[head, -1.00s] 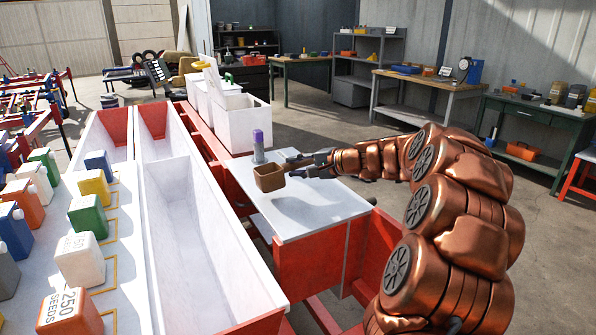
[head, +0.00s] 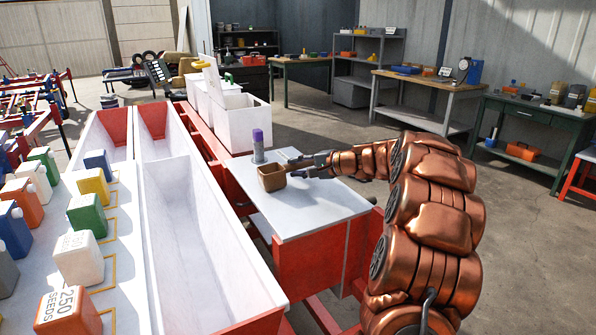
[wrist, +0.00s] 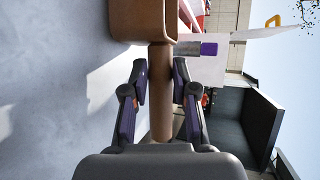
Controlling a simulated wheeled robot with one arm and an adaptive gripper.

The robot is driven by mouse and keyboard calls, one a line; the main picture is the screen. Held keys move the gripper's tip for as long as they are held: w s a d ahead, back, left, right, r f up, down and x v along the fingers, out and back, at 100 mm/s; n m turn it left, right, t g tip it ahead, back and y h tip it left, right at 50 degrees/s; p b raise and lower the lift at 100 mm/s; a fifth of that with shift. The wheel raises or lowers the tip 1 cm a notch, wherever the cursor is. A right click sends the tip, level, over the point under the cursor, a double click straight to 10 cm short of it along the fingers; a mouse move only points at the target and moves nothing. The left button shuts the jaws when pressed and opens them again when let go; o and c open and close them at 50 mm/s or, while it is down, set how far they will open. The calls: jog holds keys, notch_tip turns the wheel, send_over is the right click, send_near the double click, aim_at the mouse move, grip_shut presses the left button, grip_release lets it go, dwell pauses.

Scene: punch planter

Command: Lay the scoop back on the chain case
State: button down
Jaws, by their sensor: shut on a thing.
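The brown scoop (head: 272,178) is a square cup with a handle, and it is at the white top of the chain case (head: 316,213). In the wrist view the scoop's cup (wrist: 140,22) is at the top and its round handle (wrist: 161,95) runs down between my fingers. My gripper (head: 296,166) is shut on the handle; the fingers also show in the wrist view (wrist: 160,80). The scoop looks level and very near the top; I cannot tell whether it touches.
Long white troughs (head: 200,240) lie to the left, and white bins (head: 243,123) stand behind. The front of the case top is clear.

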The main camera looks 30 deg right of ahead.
jog(key=shift+f, duration=0.35)
jog(key=c, duration=0.9)
grip_release()
jog(key=shift+f, duration=0.15)
jog(key=shift+f+p+v, duration=0.15)
jog(key=shift+p+v, duration=0.05)
jog(key=shift+v, duration=1.75)
jog(key=shift+f+p+v, duration=0.15)
jog(key=shift+v, duration=1.8)
jog(key=shift+s+r, duration=0.1)
jog(key=shift+r, duration=0.05)
